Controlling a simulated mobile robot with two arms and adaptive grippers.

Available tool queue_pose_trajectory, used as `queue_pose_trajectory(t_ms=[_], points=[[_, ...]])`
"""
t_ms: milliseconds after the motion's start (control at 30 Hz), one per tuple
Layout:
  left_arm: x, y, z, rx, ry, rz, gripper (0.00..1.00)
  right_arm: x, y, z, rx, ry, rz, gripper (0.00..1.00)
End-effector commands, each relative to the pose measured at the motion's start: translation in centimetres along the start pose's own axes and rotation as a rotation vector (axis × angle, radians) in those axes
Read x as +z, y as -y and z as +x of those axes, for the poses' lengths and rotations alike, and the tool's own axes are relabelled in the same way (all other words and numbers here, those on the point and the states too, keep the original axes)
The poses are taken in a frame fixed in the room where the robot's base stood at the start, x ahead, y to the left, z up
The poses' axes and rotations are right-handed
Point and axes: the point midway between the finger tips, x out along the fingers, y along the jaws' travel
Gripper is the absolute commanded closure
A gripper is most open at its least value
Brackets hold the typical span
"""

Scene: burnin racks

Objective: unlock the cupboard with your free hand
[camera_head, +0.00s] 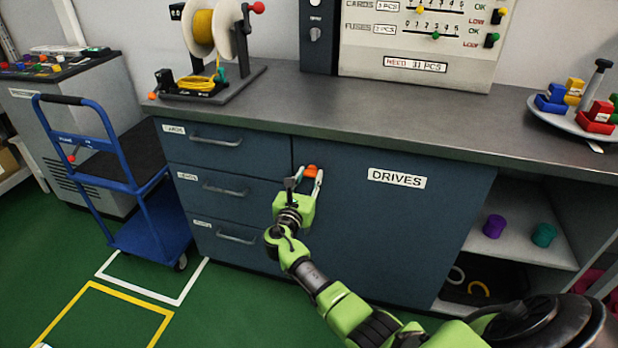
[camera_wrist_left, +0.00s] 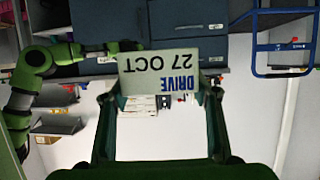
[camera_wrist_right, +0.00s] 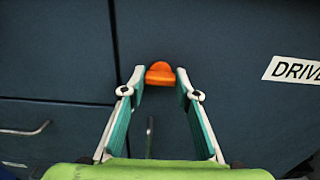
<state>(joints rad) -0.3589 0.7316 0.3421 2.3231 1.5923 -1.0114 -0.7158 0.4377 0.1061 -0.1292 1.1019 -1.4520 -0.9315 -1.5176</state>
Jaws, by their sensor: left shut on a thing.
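The blue cupboard door (camera_head: 400,235), labelled DRIVES, is closed under the counter. An orange turn-knob lock (camera_head: 311,170) sits near its upper left edge and also shows in the right wrist view (camera_wrist_right: 160,72). My right gripper (camera_head: 309,179) is at the lock, its fingers open on either side of the knob. I cannot tell whether the fingertips touch it. My left gripper (camera_wrist_left: 165,95) shows only in the left wrist view. It is shut on a pale drive (camera_wrist_left: 160,72) marked DRIVE 27 OCT, which reads upside down there.
Drawers (camera_head: 220,145) with bar handles lie left of the door. A blue cart (camera_head: 150,225) stands further left. The counter (camera_head: 370,115) carries a spool stand (camera_head: 215,85) and a round tray (camera_head: 545,112). Open shelves (camera_head: 515,245) are at right.

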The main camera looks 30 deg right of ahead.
Motion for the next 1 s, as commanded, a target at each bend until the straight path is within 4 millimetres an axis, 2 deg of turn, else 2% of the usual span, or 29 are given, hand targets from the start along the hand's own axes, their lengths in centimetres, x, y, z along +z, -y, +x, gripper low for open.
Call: queue_pose_trajectory(t_ms=[467, 1000], points=[[0.6, 0.0, 0.3, 0.0, -0.001, 0.0, 0.66, -0.1, 0.0, 0.0, 0.001, 0.001, 0.08, 0.93], [3.8, 0.0, 1.6, 0.0, -0.001, 0.0, 0.66, -0.3, 0.0, 0.0, 0.001, 0.002, 0.538, 0.93]])
